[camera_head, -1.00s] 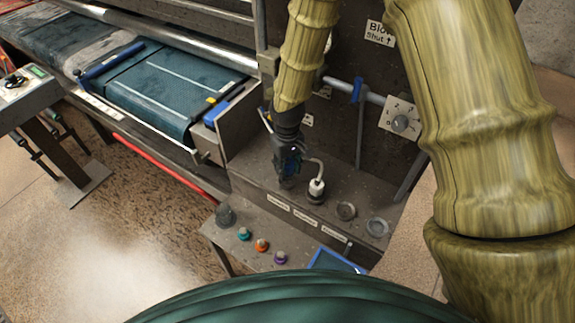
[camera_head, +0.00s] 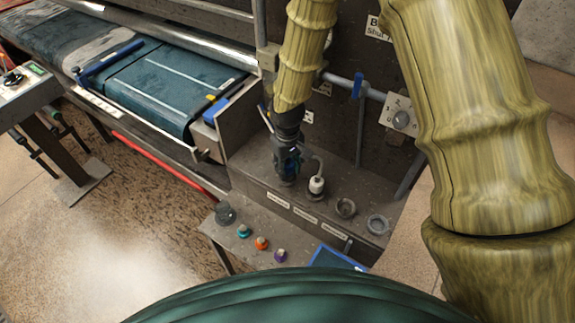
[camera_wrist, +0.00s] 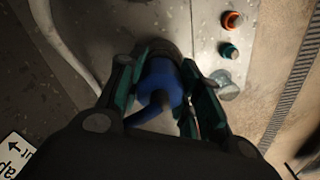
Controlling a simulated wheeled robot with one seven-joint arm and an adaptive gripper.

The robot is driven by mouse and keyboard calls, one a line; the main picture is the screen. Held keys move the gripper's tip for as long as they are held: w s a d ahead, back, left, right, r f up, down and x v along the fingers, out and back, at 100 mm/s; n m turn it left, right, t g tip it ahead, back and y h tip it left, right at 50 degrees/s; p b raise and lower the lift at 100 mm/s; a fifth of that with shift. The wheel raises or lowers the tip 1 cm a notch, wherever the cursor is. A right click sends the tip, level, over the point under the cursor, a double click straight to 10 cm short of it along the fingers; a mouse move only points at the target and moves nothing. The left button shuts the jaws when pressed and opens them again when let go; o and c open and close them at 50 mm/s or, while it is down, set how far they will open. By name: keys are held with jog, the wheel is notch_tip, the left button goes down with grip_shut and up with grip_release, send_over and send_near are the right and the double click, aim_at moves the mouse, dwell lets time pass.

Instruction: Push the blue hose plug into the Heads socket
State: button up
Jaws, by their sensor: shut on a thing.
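My gripper (camera_head: 289,176) points down over the left end of a row of sockets on a grey ledge. In the wrist view, its two dark green fingers (camera_wrist: 160,92) are closed around the blue hose plug (camera_wrist: 163,76), one on each side. A blue hose curves back from the plug. The plug's far end meets a dark round ring (camera_wrist: 157,48), which looks like a socket; how deep it sits is hidden. The label plates (camera_head: 306,220) on the ledge front are too small to read, so I cannot tell which socket is Heads.
A white plug (camera_head: 316,186) with a pale hose stands in the socket just right of my gripper. Two empty sockets (camera_head: 346,208) (camera_head: 378,224) are further right. Teal (camera_head: 243,231), orange (camera_head: 262,243) and purple (camera_head: 280,255) knobs sit on the lower shelf. A dark panel rises behind.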

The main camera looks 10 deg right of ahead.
jog(key=shift+f, duration=0.65)
dwell(0.3)
jog(key=o, duration=1.2)
notch_tip(320, 180, up, 12)
